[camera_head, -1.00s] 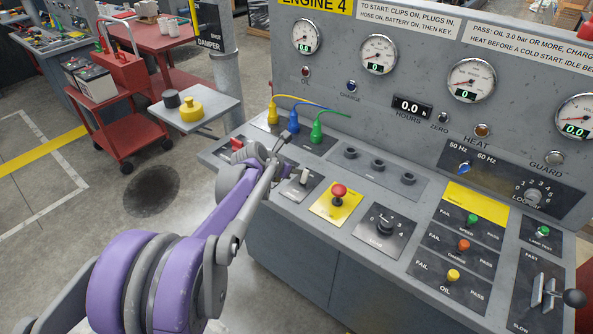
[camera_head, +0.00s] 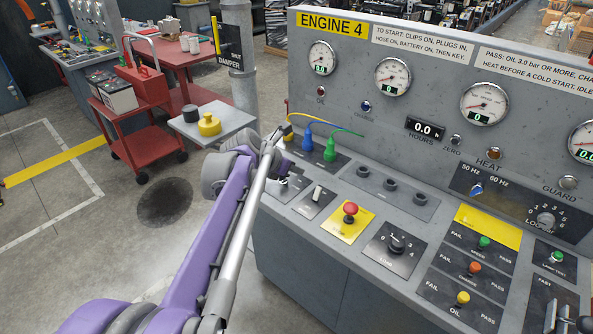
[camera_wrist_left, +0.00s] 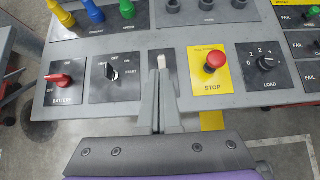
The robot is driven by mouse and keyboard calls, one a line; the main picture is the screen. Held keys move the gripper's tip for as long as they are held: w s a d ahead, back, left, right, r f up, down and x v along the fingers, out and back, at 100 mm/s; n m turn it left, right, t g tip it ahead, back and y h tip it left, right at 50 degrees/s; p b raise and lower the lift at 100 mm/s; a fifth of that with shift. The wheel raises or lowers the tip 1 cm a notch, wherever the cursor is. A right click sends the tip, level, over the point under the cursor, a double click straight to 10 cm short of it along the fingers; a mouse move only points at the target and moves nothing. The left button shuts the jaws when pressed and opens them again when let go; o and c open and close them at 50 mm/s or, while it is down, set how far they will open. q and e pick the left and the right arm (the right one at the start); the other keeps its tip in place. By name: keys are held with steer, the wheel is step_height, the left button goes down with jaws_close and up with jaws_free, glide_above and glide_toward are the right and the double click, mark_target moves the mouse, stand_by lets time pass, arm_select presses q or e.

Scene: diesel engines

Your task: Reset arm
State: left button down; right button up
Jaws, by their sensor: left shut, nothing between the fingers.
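My left arm comes in from the lower left in the head view, and its gripper (camera_head: 277,138) is at the left end of the engine 4 panel, near the plugs. In the left wrist view the fingers (camera_wrist_left: 160,85) are together and empty. Their tips line up in the picture with a white toggle switch (camera_wrist_left: 161,62); the gap to it is unclear. The red battery switch (camera_wrist_left: 60,80) and the key switch (camera_wrist_left: 112,70) lie left of the fingers, the red stop button (camera_wrist_left: 215,60) right. My right gripper is not in view.
Yellow, blue (camera_head: 307,142) and green (camera_head: 330,150) plugs with cables stand near the gripper. The load knob (camera_head: 397,243) is further right. A small tray stand (camera_head: 232,122) and a red cart (camera_head: 140,120) are at the left. Floor between is open.

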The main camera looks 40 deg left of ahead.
arm_select(q)
steer(key=s+d+f+m+g, duration=0.1)
steer(key=s+d+f+m, duration=0.2)
steer(key=s+d+m, duration=0.35)
steer(key=s+d+f+m+g, duration=0.1)
steer(key=s+d+f+m, duration=0.25)
steer(key=d+m, duration=0.5)
steer(key=s+d+f+m+g, duration=0.1)
steer(key=s+d+f+m, duration=0.2)
steer(key=s+m, duration=0.4)
steer(key=s+d+f+m, duration=0.3)
steer(key=s+f+m, duration=0.2)
steer(key=m, duration=0.8)
steer(key=s, duration=0.3)
steer(key=shift+s+f+g+y, duration=0.25)
steer(key=shift+f+g+y, duration=0.15)
